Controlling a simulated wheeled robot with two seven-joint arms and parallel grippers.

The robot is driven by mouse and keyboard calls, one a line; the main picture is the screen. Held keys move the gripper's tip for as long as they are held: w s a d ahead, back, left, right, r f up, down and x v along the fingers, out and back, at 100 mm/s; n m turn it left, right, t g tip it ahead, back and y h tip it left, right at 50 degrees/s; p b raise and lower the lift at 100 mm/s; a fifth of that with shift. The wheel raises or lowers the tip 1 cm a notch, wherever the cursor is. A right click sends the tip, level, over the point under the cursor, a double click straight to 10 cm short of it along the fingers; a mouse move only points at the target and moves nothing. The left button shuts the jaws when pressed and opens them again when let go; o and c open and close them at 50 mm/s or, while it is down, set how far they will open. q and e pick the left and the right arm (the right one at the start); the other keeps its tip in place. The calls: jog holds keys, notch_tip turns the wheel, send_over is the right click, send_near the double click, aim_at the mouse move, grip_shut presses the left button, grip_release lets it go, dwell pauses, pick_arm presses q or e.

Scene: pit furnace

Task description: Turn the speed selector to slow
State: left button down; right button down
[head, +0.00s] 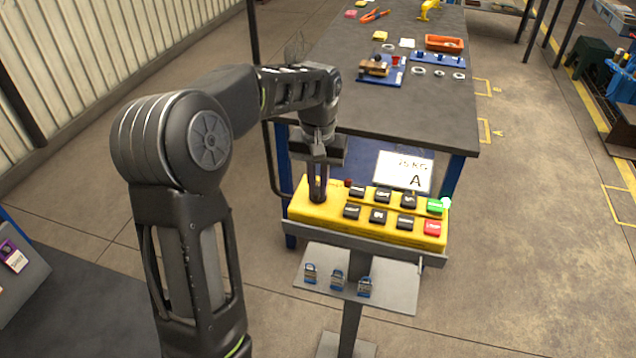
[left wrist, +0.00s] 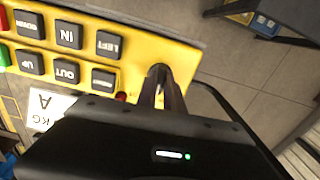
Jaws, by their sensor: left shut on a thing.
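A yellow control box (head: 330,219) sits on a stand, with rows of black buttons, a green button (head: 435,205) and a red button (head: 432,228). The box also shows in the left wrist view (left wrist: 135,62). My left gripper (head: 318,198) points down at the left end of the box, its fingers closed together there. In the left wrist view the fingers (left wrist: 162,85) meet over the yellow face, beside the LEFT button (left wrist: 109,44). The speed selector is hidden by the fingers. My right gripper does not show.
A grey shelf (head: 390,294) below the box holds padlocks (head: 337,281). A dark workbench (head: 425,110) behind carries a blue board, an orange tray (head: 444,44) and loose parts. A small red knob (head: 348,182) stands close to my fingers.

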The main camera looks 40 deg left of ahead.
aim_at(318, 188)
pick_arm(q)
jog(key=n, duration=0.5)
jog(key=shift+n, duration=0.3)
dwell(0.4)
jog(key=c, duration=1.5)
grip_release()
jog(key=shift+o, duration=0.2)
jog(key=shift+r, duration=0.1)
notch_tip(318, 188, up, 8)
jog(key=shift+f, duration=0.15)
jog(key=shift+f, duration=0.1)
